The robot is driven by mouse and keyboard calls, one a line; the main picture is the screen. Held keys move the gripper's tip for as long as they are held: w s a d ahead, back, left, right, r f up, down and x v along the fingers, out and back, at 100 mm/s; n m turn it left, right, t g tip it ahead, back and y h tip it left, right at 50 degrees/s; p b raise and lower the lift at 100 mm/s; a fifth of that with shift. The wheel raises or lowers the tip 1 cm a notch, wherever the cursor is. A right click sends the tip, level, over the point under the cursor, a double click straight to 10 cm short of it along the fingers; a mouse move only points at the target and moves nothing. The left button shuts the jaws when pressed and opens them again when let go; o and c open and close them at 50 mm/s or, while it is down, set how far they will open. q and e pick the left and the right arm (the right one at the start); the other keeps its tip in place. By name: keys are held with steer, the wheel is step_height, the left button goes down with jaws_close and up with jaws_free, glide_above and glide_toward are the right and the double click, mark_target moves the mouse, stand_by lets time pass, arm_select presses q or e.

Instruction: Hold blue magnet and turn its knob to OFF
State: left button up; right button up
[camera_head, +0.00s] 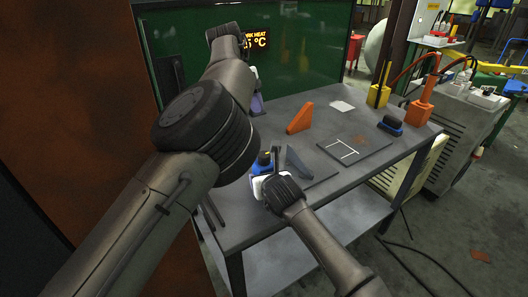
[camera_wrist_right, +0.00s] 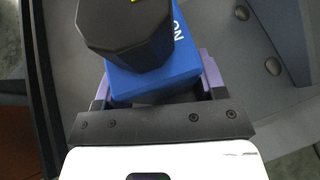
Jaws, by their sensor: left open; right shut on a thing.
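A blue magnet (camera_wrist_right: 155,80) with a black faceted knob (camera_wrist_right: 125,30) fills the upper part of the right wrist view. The letters ON show on its blue body right of the knob, and a yellow mark shows on the knob at the frame's top edge. My right gripper (camera_wrist_right: 158,88) is shut on the magnet, a purple finger on each side. In the head view this magnet (camera_head: 262,160) is at the table's near left edge, at my right gripper (camera_head: 264,174). My left gripper (camera_head: 257,102) is open, farther back above the table's left side, partly hidden by my left arm.
The grey table (camera_head: 255,222) bears an orange triangular bracket (camera_head: 300,119), a grey bracket (camera_head: 296,163), a dark plate with white lines (camera_head: 340,151) and a white sheet (camera_head: 342,105). A second blue magnet (camera_head: 390,125), a yellow block (camera_head: 378,96) and an orange block (camera_head: 418,113) stand right.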

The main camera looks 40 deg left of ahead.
mark_target(265, 155)
arm_select(q)
steer(key=x, duration=0.6)
steer(key=d+x, duration=0.1)
steer(key=x, duration=0.5)
steer(key=shift+d+r, duration=0.1)
steer(key=shift+r, duration=0.05)
steer(key=c, duration=0.9)
